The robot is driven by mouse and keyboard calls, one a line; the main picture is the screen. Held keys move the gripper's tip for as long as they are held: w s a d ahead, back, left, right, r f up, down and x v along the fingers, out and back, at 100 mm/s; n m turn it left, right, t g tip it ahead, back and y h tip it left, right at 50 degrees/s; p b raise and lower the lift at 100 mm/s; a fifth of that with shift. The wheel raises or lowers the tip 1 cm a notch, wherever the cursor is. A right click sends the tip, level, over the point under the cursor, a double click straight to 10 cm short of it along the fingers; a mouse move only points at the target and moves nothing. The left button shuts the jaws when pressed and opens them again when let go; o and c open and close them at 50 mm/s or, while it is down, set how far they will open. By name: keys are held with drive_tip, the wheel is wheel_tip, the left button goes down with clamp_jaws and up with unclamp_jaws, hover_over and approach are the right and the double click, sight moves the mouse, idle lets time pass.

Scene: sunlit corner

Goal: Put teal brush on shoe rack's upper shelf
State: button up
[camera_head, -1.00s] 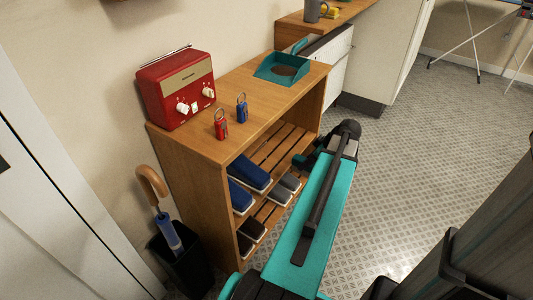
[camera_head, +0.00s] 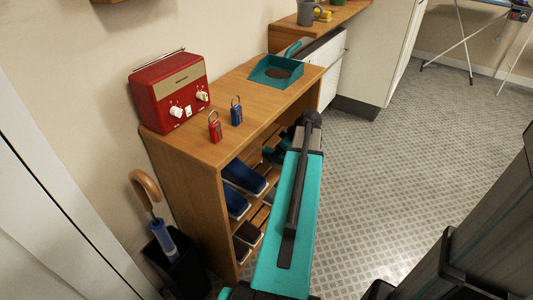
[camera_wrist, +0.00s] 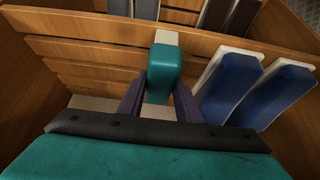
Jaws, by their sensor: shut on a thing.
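The teal brush (camera_wrist: 164,68) is between the two dark fingers of my gripper (camera_wrist: 159,98) in the wrist view, with a pale end pointing away from me. My gripper is shut on it. The brush is over or at the slatted upper shelf (camera_wrist: 85,68) of the wooden shoe rack (camera_head: 205,152), left of the blue shoes. Whether it touches the slats cannot be told. In the head view my gripper (camera_head: 274,152) is at the rack's open front, largely hidden by my arm.
Blue shoes (camera_wrist: 229,83) stand close right of the brush. Grey shoes (camera_wrist: 214,14) are on the other shelf. On the rack's top are a red radio (camera_head: 170,90), red and blue padlocks, and a teal dustpan (camera_head: 277,72). An umbrella stand (camera_head: 178,265) is at left.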

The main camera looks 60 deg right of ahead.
sight(268, 149)
drive_tip(key=shift+w, duration=0.1)
drive_tip(key=w, duration=0.4)
drive_tip(key=shift+w+f+b, duration=0.25)
drive_tip(key=shift+f+b, duration=0.05)
drive_tip(key=shift+b, duration=0.05)
drive_tip(key=shift+f, duration=0.45)
drive_tip(key=shift+s+f, duration=0.1)
drive_tip(key=shift+f, duration=0.05)
drive_tip(key=o, duration=1)
